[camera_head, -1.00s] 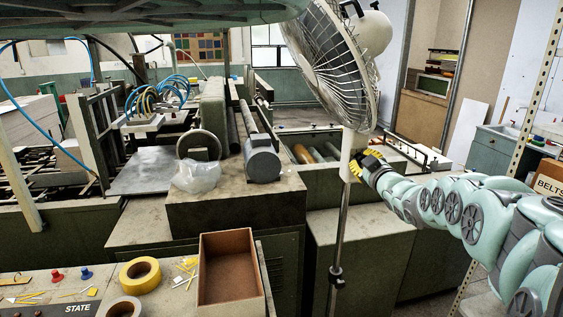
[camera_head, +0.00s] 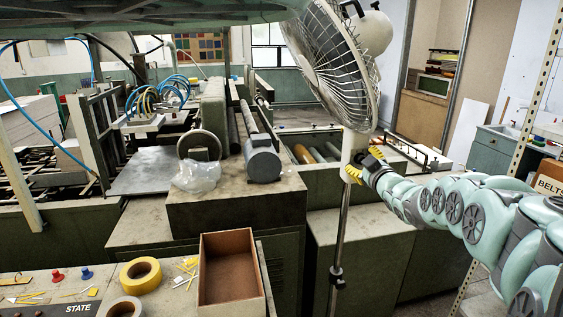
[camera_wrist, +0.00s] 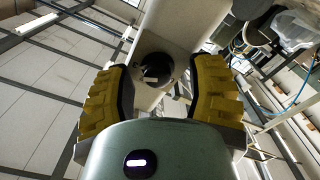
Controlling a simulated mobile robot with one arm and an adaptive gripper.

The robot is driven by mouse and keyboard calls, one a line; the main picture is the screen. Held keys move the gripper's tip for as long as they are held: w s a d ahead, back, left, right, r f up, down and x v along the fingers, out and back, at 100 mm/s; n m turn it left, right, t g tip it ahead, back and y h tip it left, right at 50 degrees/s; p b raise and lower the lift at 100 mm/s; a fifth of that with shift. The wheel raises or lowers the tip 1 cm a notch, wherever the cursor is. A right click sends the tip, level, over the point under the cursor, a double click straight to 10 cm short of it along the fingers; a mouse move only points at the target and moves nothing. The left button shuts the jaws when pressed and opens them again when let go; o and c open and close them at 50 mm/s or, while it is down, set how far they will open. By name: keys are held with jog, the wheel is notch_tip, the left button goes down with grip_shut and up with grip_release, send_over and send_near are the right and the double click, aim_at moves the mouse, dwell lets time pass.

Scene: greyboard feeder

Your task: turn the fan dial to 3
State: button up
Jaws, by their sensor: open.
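The fan (camera_head: 335,70) stands on a thin pole in the middle of the head view. Its white control housing (camera_head: 351,146) is just below the fan head. In the wrist view the fan's dark round dial (camera_wrist: 155,70) sits on the white housing (camera_wrist: 180,30). My gripper (camera_head: 362,166) has yellow fingers and is at the housing's right side. In the wrist view my gripper (camera_wrist: 158,88) is open, with one finger on each side of the dial. I cannot tell whether the fingers touch it. The dial's numbers are not readable, and the head view does not show the dial.
Green machinery (camera_head: 235,205) stands behind and left of the fan pole. An open brown box (camera_head: 230,270) and yellow tape (camera_head: 140,274) lie on the front left bench. A perforated metal post (camera_head: 535,85) stands to the right, behind my arm.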

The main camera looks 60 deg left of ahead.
jog(key=shift+d, duration=0.2)
jog(key=v, duration=0.7)
dwell(0.4)
dwell(0.5)
